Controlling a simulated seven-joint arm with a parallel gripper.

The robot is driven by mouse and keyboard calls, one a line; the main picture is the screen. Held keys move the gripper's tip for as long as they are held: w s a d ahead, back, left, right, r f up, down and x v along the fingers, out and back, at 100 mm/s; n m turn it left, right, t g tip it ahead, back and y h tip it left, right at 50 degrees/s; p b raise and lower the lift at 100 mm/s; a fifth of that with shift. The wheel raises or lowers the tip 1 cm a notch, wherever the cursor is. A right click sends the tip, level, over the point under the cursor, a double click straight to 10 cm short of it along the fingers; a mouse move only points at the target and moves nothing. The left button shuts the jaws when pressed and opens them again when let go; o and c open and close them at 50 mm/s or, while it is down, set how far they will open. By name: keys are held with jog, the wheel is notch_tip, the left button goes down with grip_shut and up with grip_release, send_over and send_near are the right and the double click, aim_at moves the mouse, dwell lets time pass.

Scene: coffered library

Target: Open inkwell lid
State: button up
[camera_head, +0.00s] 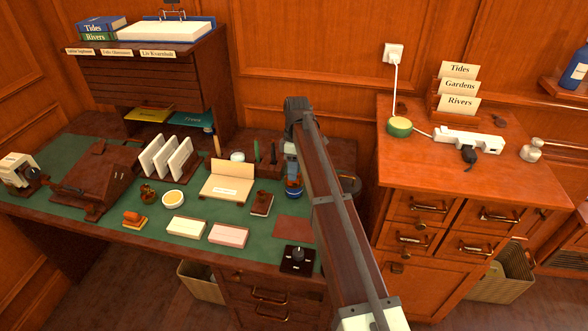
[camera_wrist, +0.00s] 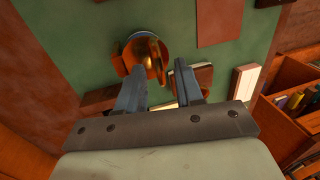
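The likely inkwell, a small round blue vessel (camera_head: 293,191), stands on the green desk top just under my gripper in the head view. In the wrist view it appears as a round thing with a pale rim and shiny copper-coloured parts (camera_wrist: 145,52). I cannot tell how its lid stands. In the head view my arm hides much of the gripper (camera_head: 292,174).
A red-brown sheet (camera_head: 294,228) and a black square base with a knob (camera_head: 297,260) lie nearer the front edge. A pen holder (camera_head: 268,170) and a card stand (camera_head: 228,182) are to the left.

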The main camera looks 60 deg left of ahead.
grip_shut()
dwell(1.4)
